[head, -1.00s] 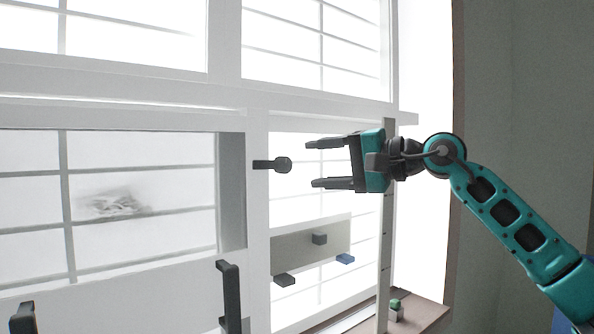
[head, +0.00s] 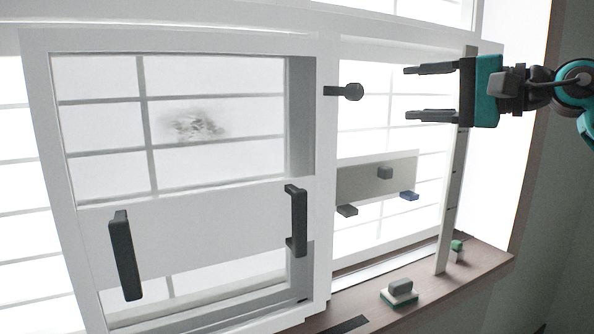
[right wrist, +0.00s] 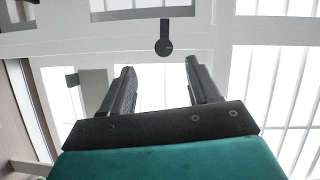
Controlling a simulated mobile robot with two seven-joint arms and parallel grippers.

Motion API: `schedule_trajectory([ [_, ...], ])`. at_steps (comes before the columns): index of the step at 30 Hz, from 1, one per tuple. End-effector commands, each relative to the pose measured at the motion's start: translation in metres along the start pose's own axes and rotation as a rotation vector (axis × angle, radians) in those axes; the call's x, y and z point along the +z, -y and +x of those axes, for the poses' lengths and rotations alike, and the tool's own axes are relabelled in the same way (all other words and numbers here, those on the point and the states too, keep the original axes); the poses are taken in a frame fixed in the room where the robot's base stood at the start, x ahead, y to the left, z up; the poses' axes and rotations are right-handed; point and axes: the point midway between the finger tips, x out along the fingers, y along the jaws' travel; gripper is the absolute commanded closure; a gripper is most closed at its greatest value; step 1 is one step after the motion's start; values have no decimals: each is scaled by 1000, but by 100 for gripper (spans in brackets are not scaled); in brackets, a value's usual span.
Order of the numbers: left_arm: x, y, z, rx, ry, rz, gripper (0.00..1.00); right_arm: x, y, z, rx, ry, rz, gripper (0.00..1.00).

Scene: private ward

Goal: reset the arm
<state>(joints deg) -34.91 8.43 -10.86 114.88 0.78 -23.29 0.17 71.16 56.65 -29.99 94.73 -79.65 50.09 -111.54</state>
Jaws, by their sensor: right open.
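My right gripper (head: 430,91) is at the upper right of the head view, its teal arm coming in from the right edge. Its two dark fingers are spread apart with nothing between them, pointing left toward the window frame. A black round-ended latch (head: 345,91) on the white frame lies to the left of the fingertips, apart from them in the picture. In the right wrist view the open fingers (right wrist: 158,80) point up the picture, with the latch (right wrist: 164,46) beyond them. My left gripper is not in view.
A white window sash (head: 190,195) carries two black upright handles, the left one (head: 124,255) and the right one (head: 297,220). A pale panel (head: 360,181) with small blocks is below my right gripper. A brown sill (head: 480,268) holds small green-and-white items (head: 400,290).

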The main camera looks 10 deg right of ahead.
Motion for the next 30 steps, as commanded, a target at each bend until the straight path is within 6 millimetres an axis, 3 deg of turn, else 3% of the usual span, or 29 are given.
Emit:
schedule_trajectory([
  [5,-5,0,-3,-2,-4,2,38,34,-43,40,-59,153,408,39],
  [12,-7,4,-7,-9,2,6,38,80,-112,76,-159,351,1274,39],
  [20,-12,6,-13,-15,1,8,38,105,-207,81,-293,430,2279,39],
  [26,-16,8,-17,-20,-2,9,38,128,-303,62,-511,386,3056,39],
  [27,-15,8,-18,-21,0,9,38,134,-324,55,531,-336,-2939,39],
  [30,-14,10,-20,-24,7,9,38,157,-378,34,575,-210,-2548,39],
])
